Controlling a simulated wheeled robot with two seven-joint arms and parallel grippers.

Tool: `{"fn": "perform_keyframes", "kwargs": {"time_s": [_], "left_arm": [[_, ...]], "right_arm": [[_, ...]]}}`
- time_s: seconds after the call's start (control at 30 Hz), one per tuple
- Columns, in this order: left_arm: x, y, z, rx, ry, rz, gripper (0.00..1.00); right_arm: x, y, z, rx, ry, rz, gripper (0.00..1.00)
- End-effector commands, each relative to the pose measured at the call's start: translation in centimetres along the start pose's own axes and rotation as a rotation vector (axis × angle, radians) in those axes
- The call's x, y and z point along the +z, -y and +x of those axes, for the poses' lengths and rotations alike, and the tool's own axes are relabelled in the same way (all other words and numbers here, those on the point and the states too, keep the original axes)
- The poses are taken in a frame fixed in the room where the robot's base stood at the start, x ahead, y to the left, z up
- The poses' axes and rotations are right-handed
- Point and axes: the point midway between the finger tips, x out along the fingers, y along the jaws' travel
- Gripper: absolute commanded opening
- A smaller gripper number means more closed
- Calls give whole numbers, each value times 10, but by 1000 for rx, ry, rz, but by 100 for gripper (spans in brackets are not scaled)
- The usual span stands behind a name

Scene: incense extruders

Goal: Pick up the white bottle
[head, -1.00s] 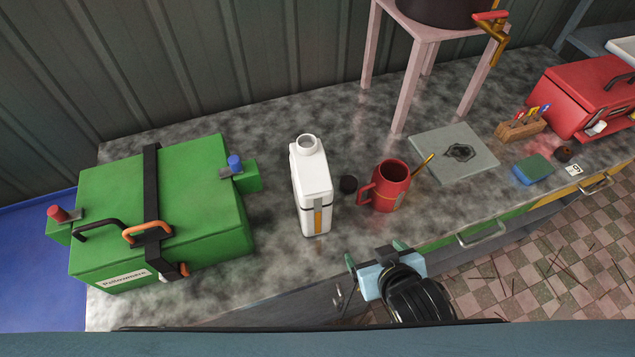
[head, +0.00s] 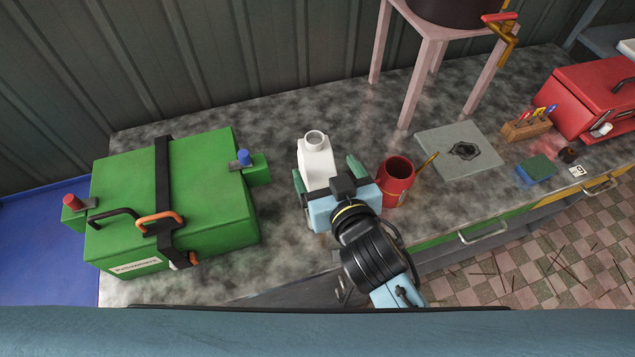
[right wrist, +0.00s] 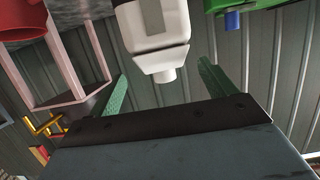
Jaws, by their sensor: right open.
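The white bottle (head: 316,155) stands upright on the grey stone-topped counter, its round open neck at the top. My right gripper (head: 327,172) is open, with one green finger to the left of the bottle and one to the right. The gripper body hides the bottle's lower part in the head view. In the right wrist view the bottle (right wrist: 155,32) appears upside down between the two spread fingers (right wrist: 160,85). I cannot tell whether either finger touches it. My left gripper is not in view.
A red mug (head: 397,180) stands close to the right of my right gripper. A green box (head: 205,190) with handles stands to the left. A pink stool (head: 412,75) and a grey slab (head: 455,150) are farther right. Bare counter lies between bottle and green box.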

Motion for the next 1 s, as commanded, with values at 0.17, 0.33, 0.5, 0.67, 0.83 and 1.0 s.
{"fn": "perform_keyframes", "kwargs": {"time_s": [0.17,0.33,0.5,0.67,0.83,1.0], "left_arm": [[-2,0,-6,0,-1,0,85],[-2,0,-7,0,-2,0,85],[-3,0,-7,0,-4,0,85],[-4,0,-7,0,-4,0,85],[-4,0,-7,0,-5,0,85],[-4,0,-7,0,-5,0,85]], "right_arm": [[-5,2,22,1,-1,-2,84],[-4,2,43,0,-1,-2,84],[-3,2,50,-1,0,-1,84],[-3,2,50,-1,0,-1,84],[-3,2,50,-1,0,-1,61],[-3,2,49,-1,0,-1,39]]}}
